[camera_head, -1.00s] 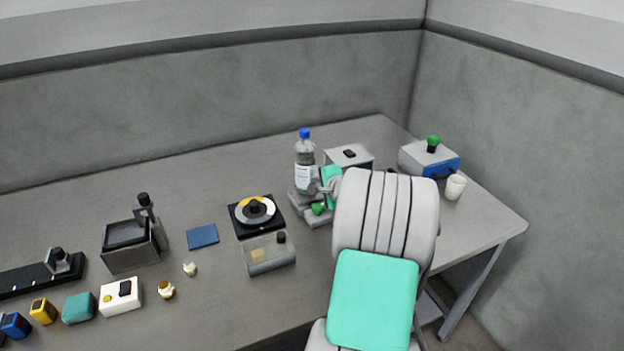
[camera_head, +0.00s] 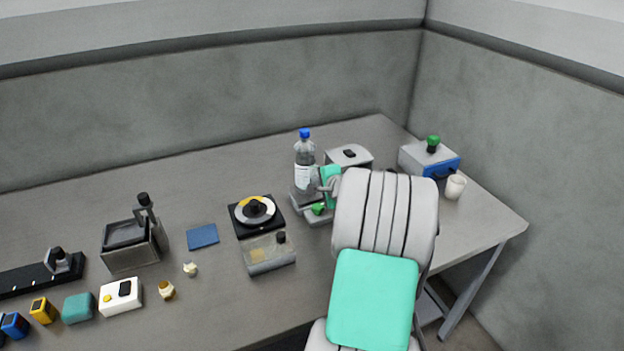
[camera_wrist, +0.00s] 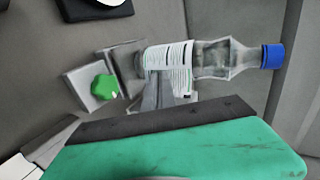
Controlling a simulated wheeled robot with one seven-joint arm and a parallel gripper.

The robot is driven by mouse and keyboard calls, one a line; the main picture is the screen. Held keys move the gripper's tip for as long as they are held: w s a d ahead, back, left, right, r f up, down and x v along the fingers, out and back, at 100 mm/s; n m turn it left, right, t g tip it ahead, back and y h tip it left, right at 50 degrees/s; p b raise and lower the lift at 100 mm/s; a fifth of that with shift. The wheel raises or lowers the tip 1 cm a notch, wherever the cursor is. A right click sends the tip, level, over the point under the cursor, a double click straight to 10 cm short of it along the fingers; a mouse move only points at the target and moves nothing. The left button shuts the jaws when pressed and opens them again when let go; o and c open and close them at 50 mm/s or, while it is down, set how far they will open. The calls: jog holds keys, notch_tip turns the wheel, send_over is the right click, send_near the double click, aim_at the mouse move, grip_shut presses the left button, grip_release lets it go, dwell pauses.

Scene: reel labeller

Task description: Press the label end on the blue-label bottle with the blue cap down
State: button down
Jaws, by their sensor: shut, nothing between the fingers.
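The clear bottle with the blue cap (camera_head: 305,160) stands upright on the grey holder (camera_head: 311,212) at the back of the table. It carries a white label printed with lines of text. In the wrist view the bottle (camera_wrist: 215,57) lies sideways across the picture, its label (camera_wrist: 168,62) facing me. My gripper (camera_head: 318,184) is close to the right side of the bottle, at label height. In the wrist view my gripper's fingers (camera_wrist: 172,92) are shut and empty, at or very near the label edge. I cannot tell whether they touch it.
A green knob (camera_head: 318,208) sits on the holder's front. A reel on a black plate (camera_head: 241,227) and a clear box (camera_head: 270,256) lie to the left. A grey box (camera_head: 349,157) is behind my arm, and a white cup (camera_head: 455,187) stands to the right.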

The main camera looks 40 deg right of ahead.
jog(key=shift+w+d+b, duration=0.25)
jog(key=shift+w+b, duration=0.25)
jog(key=shift+w, duration=0.45)
dwell(3.0)
jog(key=shift+s+d, duration=0.1)
jog(key=shift+d, duration=0.5)
dwell(0.5)
jog(key=shift+s, duration=0.1)
jog(key=s, duration=0.2)
jog(key=s+a, duration=0.1)
jog(key=s, duration=0.2)
jog(key=shift+s+a, duration=0.3)
dwell(0.4)
